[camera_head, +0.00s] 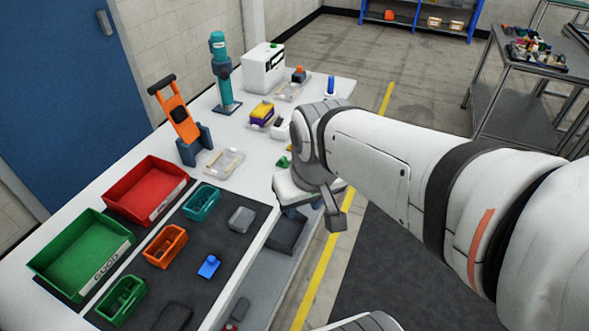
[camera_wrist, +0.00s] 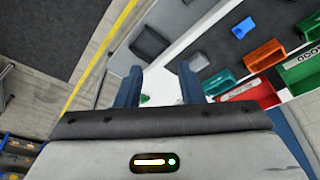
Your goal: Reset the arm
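My arm (camera_head: 375,150) reaches in from the right over the front edge of the white workbench (camera_head: 240,135). My gripper (camera_head: 291,212) hangs at that edge, partly hidden by my own wrist in the head view. In the wrist view its two blue fingers stand well apart, so my gripper (camera_wrist: 158,76) is open. Nothing is held between them. A small green piece (camera_wrist: 145,99) shows beyond the gap, and it lies on the bench in the head view (camera_head: 284,162).
A red bin (camera_head: 150,190), a green bin (camera_head: 75,250) and small teal (camera_head: 201,202) and orange (camera_head: 165,246) bins stand on the bench's left. The yellow-lined floor (camera_head: 325,260) is clear.

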